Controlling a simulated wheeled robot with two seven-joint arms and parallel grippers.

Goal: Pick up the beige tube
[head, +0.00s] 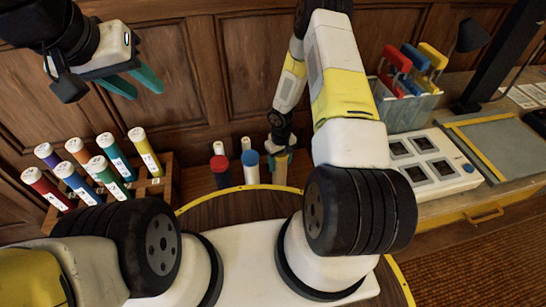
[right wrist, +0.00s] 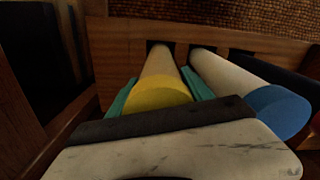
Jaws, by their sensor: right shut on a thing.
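The beige tube (head: 280,174) stands among other tubes beyond the round table edge in the head view. In the right wrist view the beige tube (right wrist: 159,66) has a yellow cap (right wrist: 158,94), and its far end meets an opening in a wooden rack (right wrist: 115,50). My right gripper (head: 281,157) is shut on the beige tube, with teal fingers on both sides of it. Its fingers also show in the right wrist view (right wrist: 160,92). My left gripper (head: 132,82) is open and empty at the upper left, above a rack of coloured tubes.
A blue-capped tube (head: 250,161) stands close beside the beige one; its cap (right wrist: 278,108) shows in the wrist view. A red-capped tube (head: 219,164) is further left. Several coloured tubes stand in a wooden rack (head: 160,187) at left. A desk with a white device (head: 432,165) is at right.

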